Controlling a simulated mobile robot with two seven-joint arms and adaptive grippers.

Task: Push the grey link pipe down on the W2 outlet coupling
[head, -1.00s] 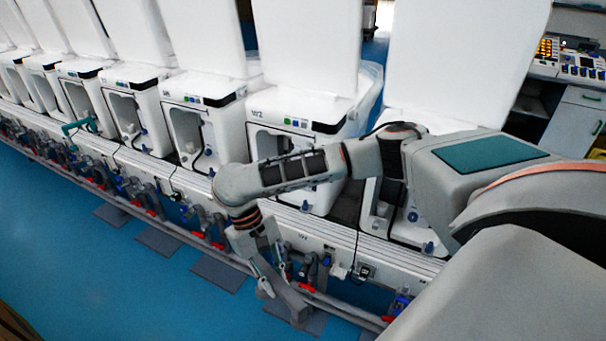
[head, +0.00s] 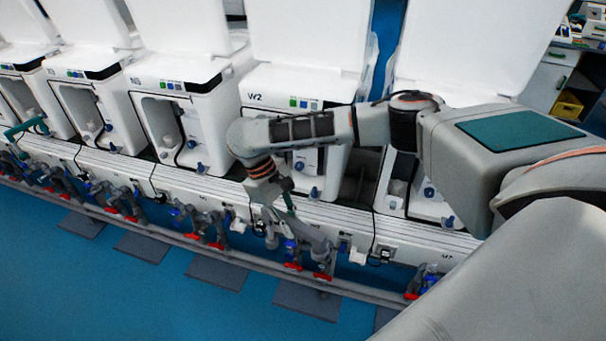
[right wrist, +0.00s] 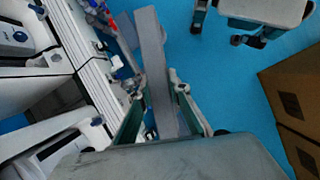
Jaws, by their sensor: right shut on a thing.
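The grey link pipe (right wrist: 154,70) is a straight grey length between the green fingers of my right gripper (right wrist: 158,90) in the right wrist view. In the head view my right gripper (head: 282,212) points down in front of the W2 station (head: 300,75), shut on the pipe. The pipe (head: 313,236) slants down to the right there, close to the blue and red valves. The W2 outlet coupling cannot be told apart from the pipework, so contact between pipe and coupling is unclear. My left gripper is not in view.
A white ledge (head: 225,203) runs along the row of white stations. Grey pipework with red-handled valves (head: 217,246) and a long low pipe (head: 180,238) lie below it. Blue floor (head: 90,290) in front is open, with grey mats (head: 215,274). Brown boxes (right wrist: 295,100) stand at right in the wrist view.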

